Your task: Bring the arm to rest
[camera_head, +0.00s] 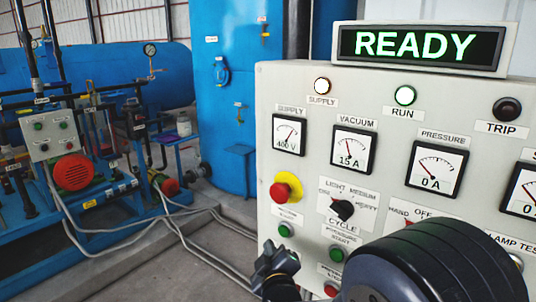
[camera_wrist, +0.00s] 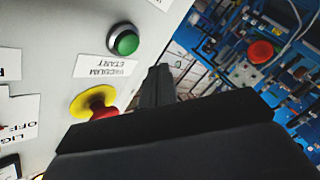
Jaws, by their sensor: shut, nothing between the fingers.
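My gripper (camera_head: 274,262) is at the bottom of the head view, in front of the lower left of the grey control panel (camera_head: 290,110). In the wrist view its dark fingers (camera_wrist: 157,84) are together and hold nothing. A green button (camera_wrist: 124,42) labelled VACUUM START and a red stop button with a yellow collar (camera_wrist: 100,104) lie left of the fingers there. The stop button also shows in the head view (camera_head: 286,188). I cannot tell the gap between fingers and panel. My dark arm covers the panel's lower right part.
The display (camera_head: 418,46) reads READY. The SUPPLY lamp (camera_head: 322,86) and RUN lamp (camera_head: 405,95) are lit; the TRIP lamp (camera_head: 507,108) is dark. Blue pump equipment (camera_head: 75,185) and a large blue vessel (camera_head: 235,100) stand behind at left. Hoses (camera_head: 165,225) cross the floor.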

